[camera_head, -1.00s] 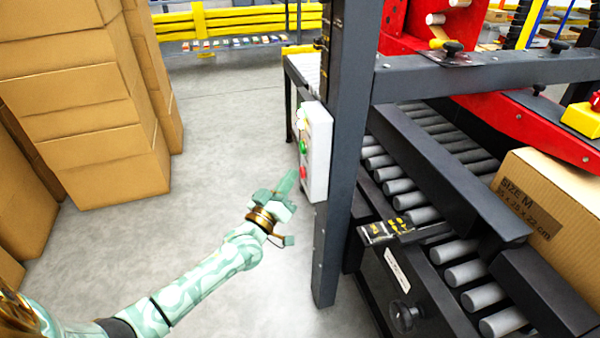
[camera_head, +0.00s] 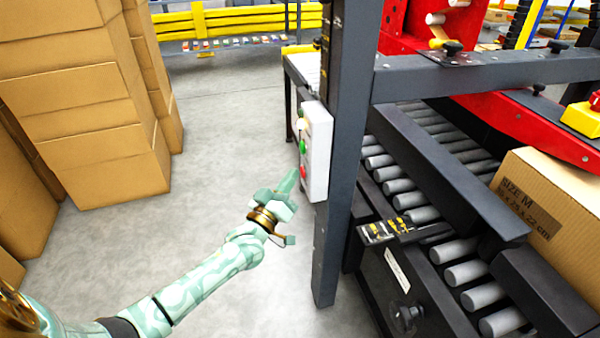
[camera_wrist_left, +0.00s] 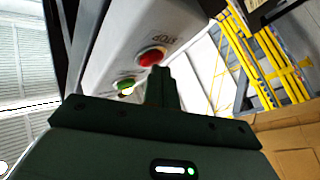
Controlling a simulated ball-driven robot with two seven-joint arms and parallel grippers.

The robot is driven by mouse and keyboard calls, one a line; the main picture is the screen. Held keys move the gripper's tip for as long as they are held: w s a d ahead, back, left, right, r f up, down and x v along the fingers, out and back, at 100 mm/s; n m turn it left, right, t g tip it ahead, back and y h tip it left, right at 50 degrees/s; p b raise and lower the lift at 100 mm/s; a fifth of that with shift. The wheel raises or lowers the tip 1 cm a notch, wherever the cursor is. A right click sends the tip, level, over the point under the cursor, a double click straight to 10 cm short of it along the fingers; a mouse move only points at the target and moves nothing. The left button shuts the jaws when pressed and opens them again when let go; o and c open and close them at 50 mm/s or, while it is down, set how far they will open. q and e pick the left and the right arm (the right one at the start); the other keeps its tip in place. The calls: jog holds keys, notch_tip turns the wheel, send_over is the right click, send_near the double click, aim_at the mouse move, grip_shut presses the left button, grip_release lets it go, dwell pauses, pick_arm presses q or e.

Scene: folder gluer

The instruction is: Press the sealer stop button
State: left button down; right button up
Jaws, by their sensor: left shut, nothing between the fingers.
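The sealer's control box (camera_head: 318,150) is a pale grey box on the dark upright post, with a white, a green and a red button on its left face. The red stop button (camera_head: 303,172) is the lowest, and it shows in the left wrist view (camera_wrist_left: 151,57) under the label STOP. The green button (camera_wrist_left: 125,84) is beside it. My left gripper (camera_head: 291,178) is shut and empty, its fingertips close to the red button. In the left wrist view the fingertips (camera_wrist_left: 160,72) lie just below the red button; I cannot tell whether they touch it. My right gripper is not in view.
The dark post (camera_head: 340,230) stands right beside my left gripper. Behind it are the roller conveyor (camera_head: 400,187) and a cardboard box (camera_head: 535,205) marked SIZE M. Stacked cartons (camera_head: 85,110) stand at the left. The floor between is clear.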

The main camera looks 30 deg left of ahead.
pick_arm(q)
jog(key=shift+s+a, duration=0.35)
jog(key=shift+s, duration=0.1)
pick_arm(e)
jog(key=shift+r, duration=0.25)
